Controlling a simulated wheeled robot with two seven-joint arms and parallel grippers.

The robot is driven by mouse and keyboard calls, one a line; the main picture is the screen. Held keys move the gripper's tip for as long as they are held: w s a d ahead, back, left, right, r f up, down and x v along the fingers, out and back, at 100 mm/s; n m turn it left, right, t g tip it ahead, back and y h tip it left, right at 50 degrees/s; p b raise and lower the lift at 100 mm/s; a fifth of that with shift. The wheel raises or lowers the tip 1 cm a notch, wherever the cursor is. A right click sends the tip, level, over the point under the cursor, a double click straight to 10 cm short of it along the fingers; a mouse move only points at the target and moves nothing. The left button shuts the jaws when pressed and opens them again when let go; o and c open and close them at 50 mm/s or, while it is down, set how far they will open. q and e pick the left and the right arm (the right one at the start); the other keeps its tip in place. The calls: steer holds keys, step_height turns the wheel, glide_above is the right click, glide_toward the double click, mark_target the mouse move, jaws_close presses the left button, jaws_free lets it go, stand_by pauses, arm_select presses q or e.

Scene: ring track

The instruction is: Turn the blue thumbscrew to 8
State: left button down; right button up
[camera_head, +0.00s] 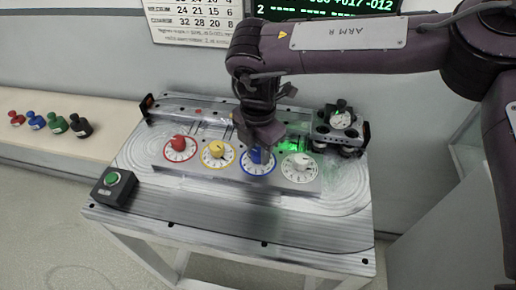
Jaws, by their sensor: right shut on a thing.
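The blue thumbscrew (257,157) stands on a white numbered dial (258,168) with a blue ring, on a metal panel in the middle of the table. My right gripper (260,146) reaches down from above and is shut on the blue thumbscrew. The gripper hides the upper part of the knob, and the dial numbers are too small to read. My left gripper is not in view.
A red knob (178,142) and a yellow knob (216,150) stand left of the blue one, and a white knob (301,161) stands right. A green-button box (114,187) sits at the table's left corner. The table front (220,222) is clear.

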mark_target(258, 152)
steer(key=shift+m, duration=1.2)
steer(key=o, duration=1)
steer(key=shift+c, duration=0.2)
step_height(258, 152, up, 8)
steer(key=shift+f, duration=0.1)
